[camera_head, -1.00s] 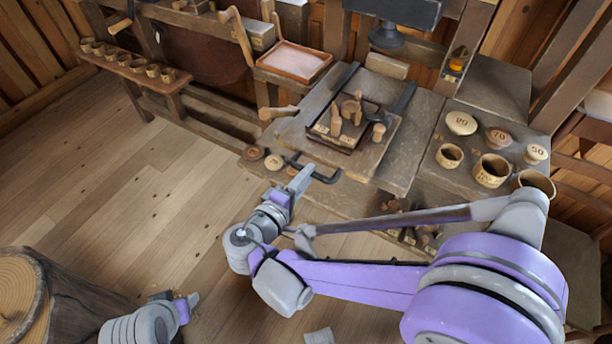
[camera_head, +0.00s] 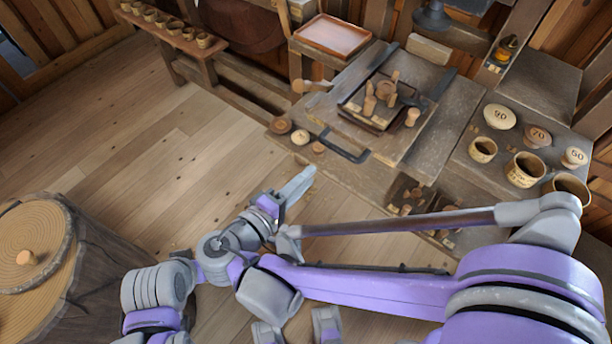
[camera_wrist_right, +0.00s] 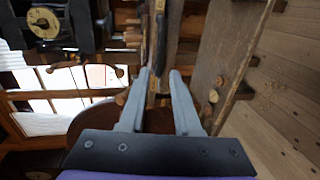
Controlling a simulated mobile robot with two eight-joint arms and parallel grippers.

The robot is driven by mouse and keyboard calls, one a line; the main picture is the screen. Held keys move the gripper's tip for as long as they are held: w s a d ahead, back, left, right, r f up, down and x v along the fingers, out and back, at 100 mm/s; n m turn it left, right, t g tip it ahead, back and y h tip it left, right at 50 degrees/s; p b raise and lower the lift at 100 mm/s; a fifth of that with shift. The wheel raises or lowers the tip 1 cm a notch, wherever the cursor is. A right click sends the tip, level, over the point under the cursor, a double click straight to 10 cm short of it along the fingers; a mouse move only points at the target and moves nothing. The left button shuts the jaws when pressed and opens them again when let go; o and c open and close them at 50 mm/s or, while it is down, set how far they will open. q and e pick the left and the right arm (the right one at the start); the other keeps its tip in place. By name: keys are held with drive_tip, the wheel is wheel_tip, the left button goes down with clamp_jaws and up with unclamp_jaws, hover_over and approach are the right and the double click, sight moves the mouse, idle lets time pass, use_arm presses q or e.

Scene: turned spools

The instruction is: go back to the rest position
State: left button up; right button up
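My right arm reaches in from the right in the head view. Its gripper (camera_head: 295,187) is over the floor, short of the bench, with nothing seen in it. In the right wrist view its two fingers (camera_wrist_right: 160,76) stand apart with no object held between them. My left arm (camera_head: 158,287) shows at the lower left, beside the stump. Its gripper fingers cannot be made out; the arm's far end lies close to my right wrist in the picture.
A workbench (camera_head: 365,185) carries a dark tray (camera_head: 352,108) of turned pieces. Numbered lids and cups (camera_head: 526,170) stand to its right. The floor (camera_head: 130,150) between is open.

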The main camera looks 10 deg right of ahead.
drive_tip(key=s+d+f+m+g+y+p, duration=0.25)
drive_tip(key=d+f+g+y, duration=0.25)
drive_tip(key=d, duration=0.6)
drive_tip(key=shift+s+a+m+y+p, duration=0.1)
drive_tip(key=shift+s+m+y+p, duration=0.45)
drive_tip(key=shift+s+m+y, duration=1.05)
drive_tip(key=shift+s+a+m+y+p, duration=0.1)
drive_tip(key=shift+s+m+y+p, duration=0.4)
drive_tip(key=shift+s+m+y, duration=1.05)
drive_tip(key=shift+w+n+y, duration=0.3)
drive_tip(key=shift+w+y, duration=0.05)
drive_tip(key=shift+w, duration=0.1)
